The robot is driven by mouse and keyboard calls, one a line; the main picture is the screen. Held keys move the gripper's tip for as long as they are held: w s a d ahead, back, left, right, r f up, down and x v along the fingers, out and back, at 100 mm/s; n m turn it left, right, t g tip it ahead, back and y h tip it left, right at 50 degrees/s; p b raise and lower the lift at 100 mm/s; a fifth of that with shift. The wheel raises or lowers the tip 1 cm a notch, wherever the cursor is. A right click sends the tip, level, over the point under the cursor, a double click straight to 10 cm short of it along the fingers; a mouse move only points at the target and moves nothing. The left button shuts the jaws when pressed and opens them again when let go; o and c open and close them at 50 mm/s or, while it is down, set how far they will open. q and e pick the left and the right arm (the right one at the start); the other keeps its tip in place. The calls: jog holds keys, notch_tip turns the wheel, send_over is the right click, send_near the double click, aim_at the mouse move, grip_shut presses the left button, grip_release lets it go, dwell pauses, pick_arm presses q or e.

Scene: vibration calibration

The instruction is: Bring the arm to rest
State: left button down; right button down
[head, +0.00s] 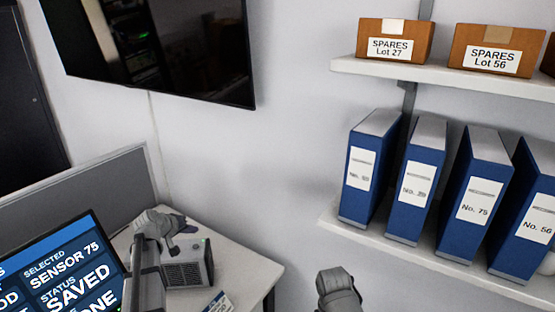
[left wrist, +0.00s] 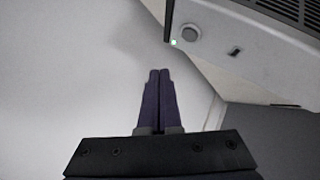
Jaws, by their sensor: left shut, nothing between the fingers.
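My left arm comes up at the lower left of the head view. Its gripper (head: 187,229) is beside the top of a grey box-shaped device (head: 188,270) on the white table. In the left wrist view the gripper's two dark fingers (left wrist: 159,74) are together, with nothing between them. The device (left wrist: 250,48) fills the upper right there, showing a round button and a small green light. The fingertips appear apart from it, over a plain pale surface. A grey part of my other arm (head: 338,290) shows at the bottom of the head view; its gripper is not visible.
A screen (head: 65,270) at lower left reads "SELECTED SENSOR 75" and "STATUS SAVED". A label card (head: 219,303) lies near the table's front. A grey partition (head: 85,195) stands behind. Shelves at right hold blue binders (head: 415,180) and SPARES boxes (head: 395,40). A dark wall screen (head: 150,45) hangs above.

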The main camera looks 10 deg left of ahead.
pick_arm(q)
jog(key=s+d+f+m+g, duration=0.2)
jog(key=s+d, duration=0.1)
jog(key=d, duration=0.5)
jog(key=s+d+f+m+g+h, duration=0.1)
jog(key=s+d+m, duration=0.15)
jog(key=d, duration=0.55)
jog(key=s+d+f+m+g, duration=0.1)
jog(key=s+d+f+g, duration=0.15)
jog(key=d, duration=0.55)
jog(key=s+d+m+g+y, duration=0.2)
jog(key=s+d, duration=0.4)
jog(key=s, duration=0.3)
jog(key=s+d+m+g+y, duration=0.1)
jog(key=s+d+m+y, duration=0.1)
jog(key=s+d, duration=0.4)
jog(key=s+f+m, duration=0.1)
jog(key=s, duration=0.2)
jog(key=shift+d+g, duration=0.35)
dwell(0.6)
